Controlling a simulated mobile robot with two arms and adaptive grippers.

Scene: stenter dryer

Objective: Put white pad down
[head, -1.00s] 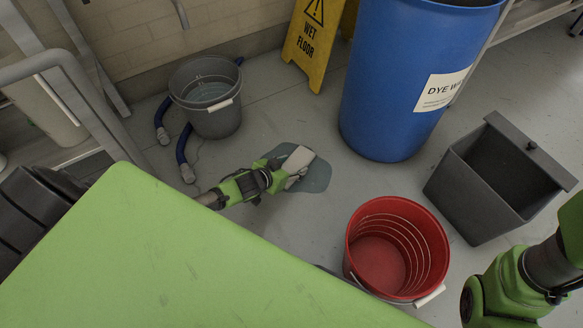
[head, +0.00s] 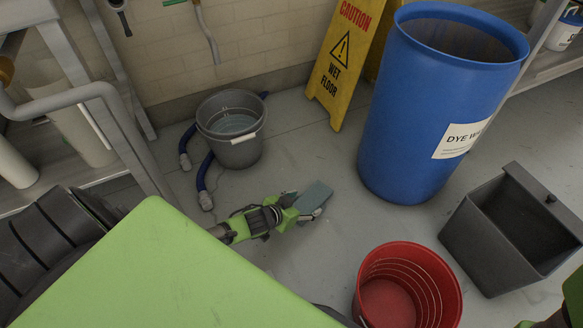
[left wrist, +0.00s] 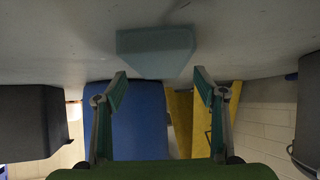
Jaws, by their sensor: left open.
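The pad (head: 314,195) looks grey-teal, not white, and appears to lie on the grey floor. My left gripper (head: 303,209) is low over the floor, right at the pad's near side. In the left wrist view the pad (left wrist: 155,48) shows just past the open fingertips (left wrist: 160,76), centred between them, with a gap on both sides. Whether a finger still touches it I cannot tell. My right gripper is not in view.
A grey bucket of water (head: 232,128) with blue hoses stands behind, left of a yellow wet-floor sign (head: 340,65). A blue drum (head: 405,130), a grey bin (head: 480,235) and a red bucket (head: 440,290) stand to the right. Floor around the pad is clear.

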